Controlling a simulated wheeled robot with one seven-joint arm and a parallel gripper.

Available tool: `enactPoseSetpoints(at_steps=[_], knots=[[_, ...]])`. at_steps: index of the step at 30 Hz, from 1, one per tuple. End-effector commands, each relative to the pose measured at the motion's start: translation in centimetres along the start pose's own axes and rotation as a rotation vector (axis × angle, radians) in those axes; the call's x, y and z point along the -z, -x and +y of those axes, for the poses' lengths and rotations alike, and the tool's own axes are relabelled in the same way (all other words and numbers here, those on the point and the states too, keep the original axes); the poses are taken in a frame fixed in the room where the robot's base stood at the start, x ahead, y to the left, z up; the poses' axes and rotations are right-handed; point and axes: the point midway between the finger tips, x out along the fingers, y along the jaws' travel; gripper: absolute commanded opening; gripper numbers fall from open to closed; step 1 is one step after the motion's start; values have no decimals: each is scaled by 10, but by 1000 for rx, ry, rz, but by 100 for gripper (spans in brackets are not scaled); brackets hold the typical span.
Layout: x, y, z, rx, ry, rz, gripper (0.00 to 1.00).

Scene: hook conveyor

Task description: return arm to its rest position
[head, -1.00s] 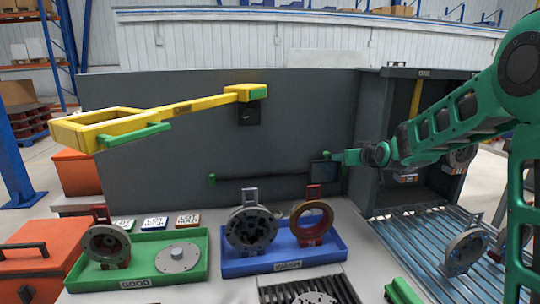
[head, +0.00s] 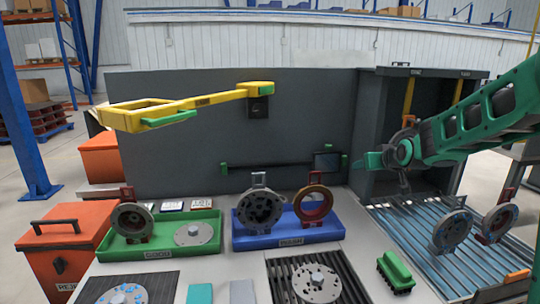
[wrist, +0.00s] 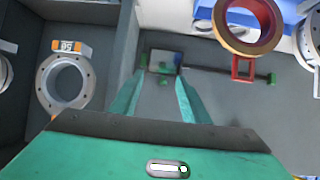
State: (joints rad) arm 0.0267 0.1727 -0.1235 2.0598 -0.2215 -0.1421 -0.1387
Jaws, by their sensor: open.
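My gripper (head: 373,160) is at the right of the head view, at the end of my raised green arm. It points left toward the grey back wall (head: 200,135), near a small dark screen (head: 325,162). In the wrist view my gripper (wrist: 157,98) shows two green fingers spread apart with nothing between them. The screen (wrist: 165,60) appears beyond the fingertips, apart from them.
A yellow arm-like frame (head: 150,113) juts from the wall. Green (head: 205,245) and blue (head: 265,238) trays hold ring parts. Several flanged parts stand around the slatted conveyor (head: 400,228) beside the dark cabinet (head: 378,110). A green-handled brush (head: 396,270) lies in front.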

Motion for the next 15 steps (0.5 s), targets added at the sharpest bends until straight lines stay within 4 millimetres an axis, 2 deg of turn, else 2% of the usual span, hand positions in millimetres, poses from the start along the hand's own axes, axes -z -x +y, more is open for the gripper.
enactPoseSetpoints(at_steps=[8, 11, 15], knots=[[-51, 60, 38, -80, -56, -175, 42], [-80, 95, 53, -119, -93, -266, 42], [-136, 160, 72, -184, -175, -431, 42]])
